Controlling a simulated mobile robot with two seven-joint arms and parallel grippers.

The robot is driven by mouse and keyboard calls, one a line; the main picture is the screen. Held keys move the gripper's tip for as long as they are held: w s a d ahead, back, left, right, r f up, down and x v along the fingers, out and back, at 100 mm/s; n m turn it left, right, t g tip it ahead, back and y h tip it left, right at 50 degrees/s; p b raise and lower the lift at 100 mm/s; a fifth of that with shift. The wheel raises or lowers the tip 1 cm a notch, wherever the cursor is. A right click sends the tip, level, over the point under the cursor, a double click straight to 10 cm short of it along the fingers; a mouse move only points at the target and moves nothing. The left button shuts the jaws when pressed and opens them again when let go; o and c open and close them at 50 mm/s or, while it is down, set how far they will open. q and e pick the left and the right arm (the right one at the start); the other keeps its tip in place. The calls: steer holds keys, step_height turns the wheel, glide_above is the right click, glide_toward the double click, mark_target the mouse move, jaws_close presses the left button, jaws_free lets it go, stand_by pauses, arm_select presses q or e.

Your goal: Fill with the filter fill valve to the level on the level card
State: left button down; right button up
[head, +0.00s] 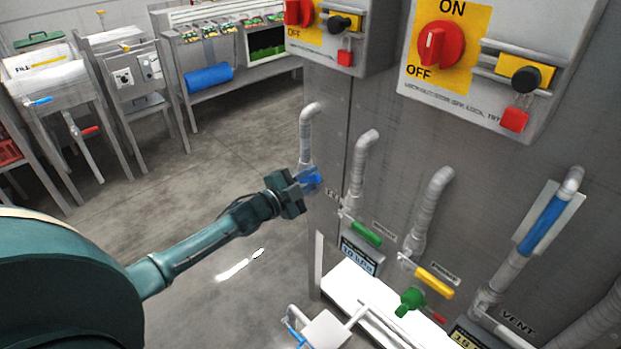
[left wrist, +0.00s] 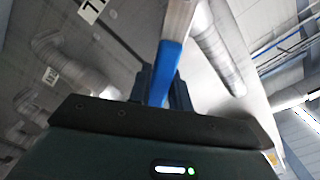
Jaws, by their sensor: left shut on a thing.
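My left gripper (head: 308,180) reaches in from the left and is shut on a blue valve handle (head: 315,179) at the left edge of the grey cabinet. In the left wrist view the blue handle (left wrist: 165,70) sits between the fingers (left wrist: 162,88) and runs up to a pale metal part. The label beside this valve is mostly hidden, so I cannot read which valve it is. My right gripper is not in view.
A green handle (head: 366,233), a yellow handle (head: 434,281) and a green knob (head: 410,301) sit right of the held handle. Red ON/OFF switches (head: 439,46) are above. Small displays (head: 358,258) are below. Open floor (head: 200,215) lies left, with benches behind.

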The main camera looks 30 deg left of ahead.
arm_select(q)
steer(key=c, duration=1.3)
jaws_free()
steer(key=v, duration=1.3)
steer(key=s+d+f+n+g+p, duration=0.1)
steer(key=s+d+f+n+g, duration=0.1)
steer(key=s+d+n, duration=0.2)
steer(key=s+d+f+n+g+y+p, duration=0.1)
steer(key=s+d+f+n+g+p, duration=0.1)
steer(key=s+d, duration=0.5)
steer(key=s+d+f+n+g+y+p, duration=0.1)
steer(key=s+d+f+n+g, duration=0.1)
steer(key=s+d+n, duration=0.3)
steer(key=shift+s+d+f+n+p, duration=0.15)
steer(key=shift+s+d+f, duration=0.1)
steer(key=shift+d, duration=0.4)
steer(key=shift+s+d+f+n+p, duration=0.1)
steer(key=shift+s+d+f, duration=0.15)
steer(key=shift+d, duration=0.35)
steer(key=shift+s+d+f+n+p, duration=0.15)
steer(key=shift+s+d+f, duration=0.1)
steer(key=shift+d, duration=0.4)
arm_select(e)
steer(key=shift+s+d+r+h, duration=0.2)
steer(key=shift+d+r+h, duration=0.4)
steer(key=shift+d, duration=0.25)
